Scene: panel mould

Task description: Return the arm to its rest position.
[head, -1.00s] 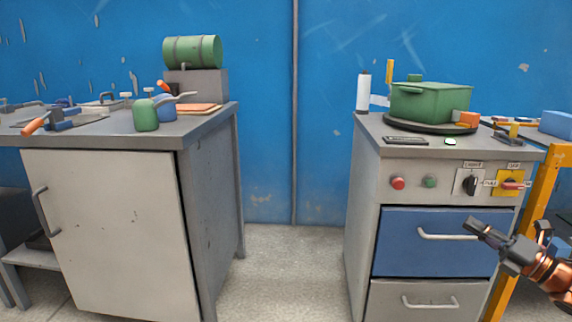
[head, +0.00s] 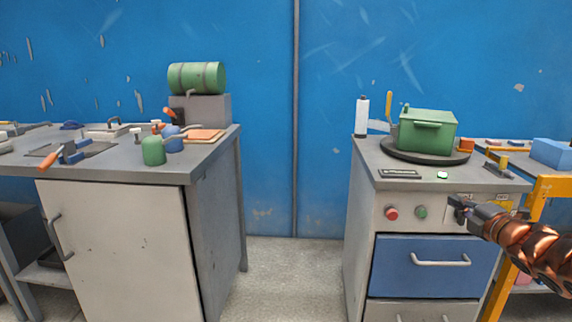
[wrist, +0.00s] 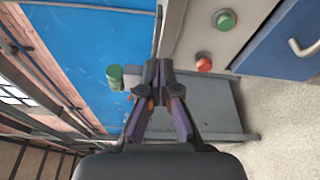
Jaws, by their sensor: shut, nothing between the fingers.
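My gripper (head: 460,208) is at the right of the head view, on my copper-coloured arm. It is in front of the grey cabinet's upper panel and hides the black knob and most of the yellow switch plate there. In the wrist view the two dark fingers (wrist: 157,75) are together and hold nothing. The arm is raised and bent in from the right edge.
A grey cabinet (head: 360,245) has a red button (head: 391,213), a green button (head: 421,212) and a shut blue drawer (head: 410,275). A green box (head: 425,138) stands on its turntable. A workbench (head: 215,215) is left. Floor between is clear.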

